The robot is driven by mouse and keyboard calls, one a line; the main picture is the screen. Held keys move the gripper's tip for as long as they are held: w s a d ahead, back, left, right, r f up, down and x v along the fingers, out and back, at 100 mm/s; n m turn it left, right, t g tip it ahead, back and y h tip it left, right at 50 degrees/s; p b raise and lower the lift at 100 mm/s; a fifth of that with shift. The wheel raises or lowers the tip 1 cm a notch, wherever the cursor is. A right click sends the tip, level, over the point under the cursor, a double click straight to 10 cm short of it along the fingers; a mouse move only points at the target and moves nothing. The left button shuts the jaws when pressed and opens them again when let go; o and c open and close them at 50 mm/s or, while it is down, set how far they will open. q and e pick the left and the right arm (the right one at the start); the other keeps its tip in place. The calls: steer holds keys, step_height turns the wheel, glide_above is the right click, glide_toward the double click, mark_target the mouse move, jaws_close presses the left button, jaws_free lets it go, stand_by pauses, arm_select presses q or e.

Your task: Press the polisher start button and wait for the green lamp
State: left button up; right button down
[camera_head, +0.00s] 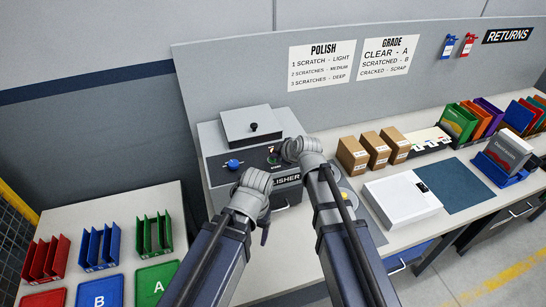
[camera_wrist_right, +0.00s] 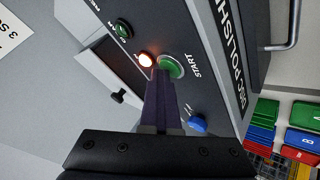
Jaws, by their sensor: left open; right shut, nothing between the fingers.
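The disc polisher (camera_head: 222,146) is a grey box with a dark front panel at the back of the bench. Its green START button (camera_wrist_right: 174,68) is partly covered by my right gripper (camera_wrist_right: 164,74), which is shut and empty. The fingertips are at the button; whether they press it I cannot tell. Beside the button a lamp (camera_wrist_right: 146,59) glows red-orange. A green lamp (camera_wrist_right: 123,29) further along the panel looks dark. A blue knob (camera_head: 234,164) sits on the panel's left. My left gripper (camera_head: 265,236) is open and empty, hanging low in front of the polisher.
The polisher's lid has a black knob (camera_head: 253,127). Cardboard boxes (camera_head: 353,156), a white case (camera_head: 401,199) and a dark blue mat (camera_head: 452,186) lie to the right. A side table at left holds red, blue and green racks (camera_head: 154,236) and trays.

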steer(key=shift+r+p, duration=0.95)
steer(key=shift+r, duration=0.15)
step_height(320, 180, up, 5)
steer(key=p, duration=0.5)
stand_by(0.3)
steer(key=shift+s+f, duration=0.15)
steer(key=shift+f, duration=0.1)
steer(key=s+d+f+m+g+h+b, duration=0.1)
steer(key=s+f+m+g+h+b, duration=0.1)
steer(key=s+f, duration=0.3)
steer(key=s+d+f+m+g+h+b, duration=0.2)
steer(key=s+f+m+b, duration=0.3)
steer(key=s, duration=0.7)
steer(key=s+d+f+m+g+h+b, duration=0.2)
steer(key=s+f+m+g+b, duration=0.1)
steer(key=s+f, duration=0.3)
steer(key=s+m+g, duration=0.1)
steer(key=s, duration=0.1)
steer(key=shift+s+d+f+b, duration=0.15)
steer(key=shift+s+f+b, duration=0.2)
steer(key=shift+f, duration=0.05)
